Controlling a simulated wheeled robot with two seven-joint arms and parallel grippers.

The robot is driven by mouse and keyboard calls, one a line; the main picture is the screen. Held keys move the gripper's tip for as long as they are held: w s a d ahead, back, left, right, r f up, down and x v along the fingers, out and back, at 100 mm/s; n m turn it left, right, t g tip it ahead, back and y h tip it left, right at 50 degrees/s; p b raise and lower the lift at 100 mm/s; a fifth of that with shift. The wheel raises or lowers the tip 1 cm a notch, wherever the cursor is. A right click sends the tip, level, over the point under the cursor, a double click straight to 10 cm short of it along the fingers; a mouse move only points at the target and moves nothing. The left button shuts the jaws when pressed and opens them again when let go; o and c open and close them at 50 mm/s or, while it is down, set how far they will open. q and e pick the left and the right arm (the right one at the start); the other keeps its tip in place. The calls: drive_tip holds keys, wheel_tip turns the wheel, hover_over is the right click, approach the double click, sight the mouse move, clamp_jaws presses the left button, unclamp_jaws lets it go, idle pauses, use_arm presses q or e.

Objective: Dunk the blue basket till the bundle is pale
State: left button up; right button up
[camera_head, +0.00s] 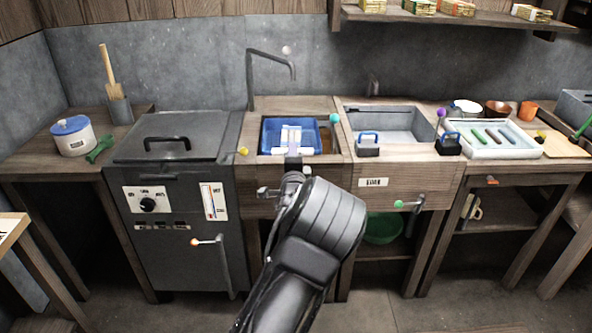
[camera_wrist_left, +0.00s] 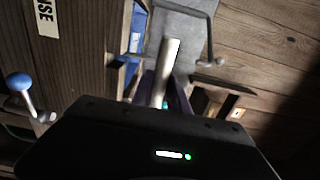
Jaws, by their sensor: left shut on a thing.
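The blue basket (camera_head: 268,139) sits inside the left sink basin (camera_head: 257,152), with its rim near the basin's top. A white, pale piece (camera_head: 291,137) lies across the basket's middle; I cannot tell whether it is the bundle or part of a handle. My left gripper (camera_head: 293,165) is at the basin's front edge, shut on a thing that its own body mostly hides. In the left wrist view, a pale bar (camera_wrist_left: 166,68) stands out from the jaws, and a strip of blue (camera_wrist_left: 138,28) shows beside it. My right gripper is not in view.
A tall tap (camera_head: 250,80) stands behind the basin. The dark lidded unit (camera_head: 172,137) is to its left. To its right is a grey sink (camera_head: 398,122), labelled on its front, with two blue-handled blocks on its front edge. A white tray (camera_head: 500,150) stands further right.

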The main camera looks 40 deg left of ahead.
use_arm(q)
wheel_tip(320, 180, up, 7)
drive_tip(key=p, duration=0.4)
drive_tip(key=shift+r, duration=0.15)
drive_tip(key=shift+w+r, duration=0.1)
drive_tip(key=o, duration=0.7)
drive_tip(key=shift+o, duration=1.3)
drive_tip(key=shift+f, duration=0.25)
